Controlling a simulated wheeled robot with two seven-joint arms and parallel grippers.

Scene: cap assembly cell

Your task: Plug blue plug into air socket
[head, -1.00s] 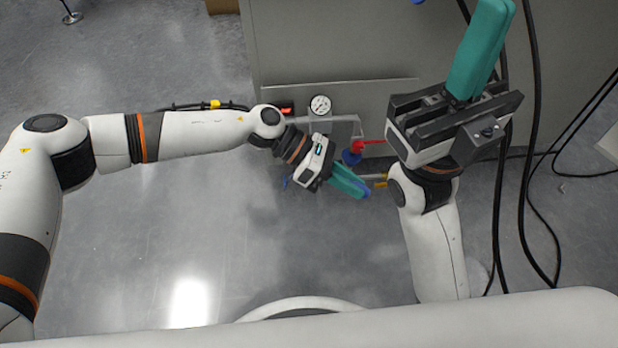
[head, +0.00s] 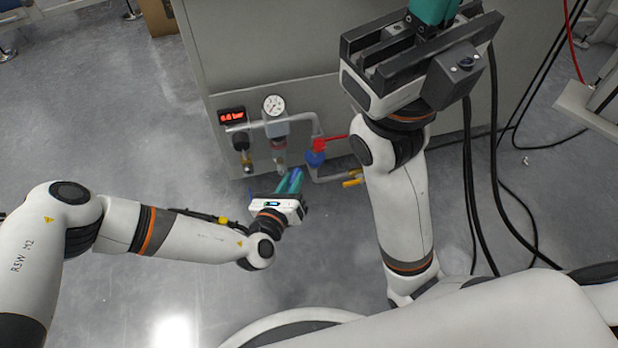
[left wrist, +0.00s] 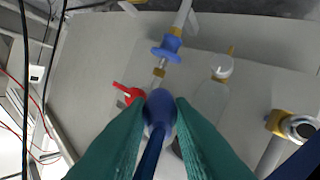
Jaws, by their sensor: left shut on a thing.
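My left gripper (head: 293,176) is shut on the blue plug (left wrist: 159,108). In the left wrist view, the plug's rounded body shows between the teal fingers, with a blue hose (left wrist: 150,157) trailing from it. In the head view the gripper is below the air fittings on the grey cabinet, and the plug is hard to make out. A fitting with a blue collar (head: 315,158) and a red lever (head: 333,143) is up and right of the gripper. I cannot tell which fitting is the air socket. My right gripper (head: 436,10) is partly cut off at the top.
A pressure gauge (head: 274,106), a red-lit display (head: 232,116) and a pipe (head: 262,124) are at the cabinet (head: 235,72). A brass-coloured end (head: 352,183) sticks out low on the right. Black cables (head: 478,190) hang at the right. Floor at left is clear.

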